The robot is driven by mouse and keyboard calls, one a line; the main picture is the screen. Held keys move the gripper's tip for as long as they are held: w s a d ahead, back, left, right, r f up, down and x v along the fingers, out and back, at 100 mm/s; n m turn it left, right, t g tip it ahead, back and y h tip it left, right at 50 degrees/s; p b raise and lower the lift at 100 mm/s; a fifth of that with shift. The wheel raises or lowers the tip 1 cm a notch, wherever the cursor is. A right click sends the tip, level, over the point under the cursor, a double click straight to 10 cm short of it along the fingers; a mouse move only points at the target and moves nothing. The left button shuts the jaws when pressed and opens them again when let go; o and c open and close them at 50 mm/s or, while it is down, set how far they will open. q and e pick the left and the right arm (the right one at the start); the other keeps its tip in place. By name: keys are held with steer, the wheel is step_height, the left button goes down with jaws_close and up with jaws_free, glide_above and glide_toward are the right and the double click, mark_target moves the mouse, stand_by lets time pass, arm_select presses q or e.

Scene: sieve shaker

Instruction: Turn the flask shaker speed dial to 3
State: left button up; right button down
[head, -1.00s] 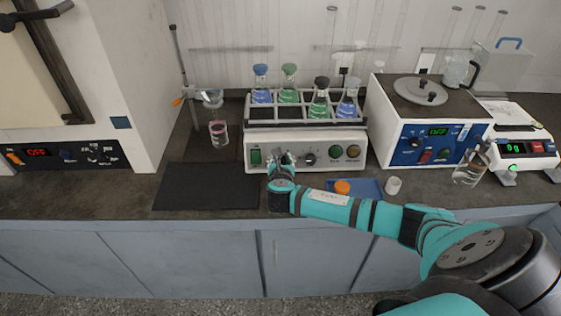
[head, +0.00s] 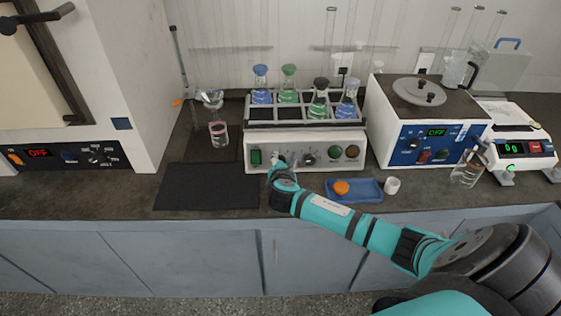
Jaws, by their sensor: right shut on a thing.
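The flask shaker (head: 330,137) stands at the middle of the bench, with several stoppered flasks of blue and green liquid in its rack. Its front panel has a green switch (head: 256,157) at the left, a dark dial (head: 309,159) near the middle, and green and amber buttons at the right. My right gripper (head: 281,162) is at the panel between the switch and the dark dial, shut on a dial there. The gripper hides most of that dial, so its setting cannot be read. My left gripper is not in view.
A black mat (head: 207,187) lies left of my right arm. A blue tray (head: 362,196) with an orange cap (head: 341,187) lies beyond the forearm, beside a white cup (head: 392,185). A blue-panelled device (head: 430,143) and a balance (head: 520,150) stand at the right.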

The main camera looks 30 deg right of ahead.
steer(key=m, duration=0.4)
steer(key=shift+s+f+y+b, duration=0.1)
steer(key=shift+f+y+b, duration=0.05)
steer(key=shift+y+b, duration=0.15)
steer(key=m+b, duration=0.1)
steer(key=m, duration=0.4)
steer(key=shift+f, duration=0.1)
steer(key=m+b, duration=0.1)
steer(key=m, duration=0.4)
steer(key=shift+t+b, duration=0.3)
steer(key=shift+b, duration=0.1)
steer(key=m+b, duration=0.1)
steer(key=m, duration=0.3)
steer(key=shift+m, duration=0.4)
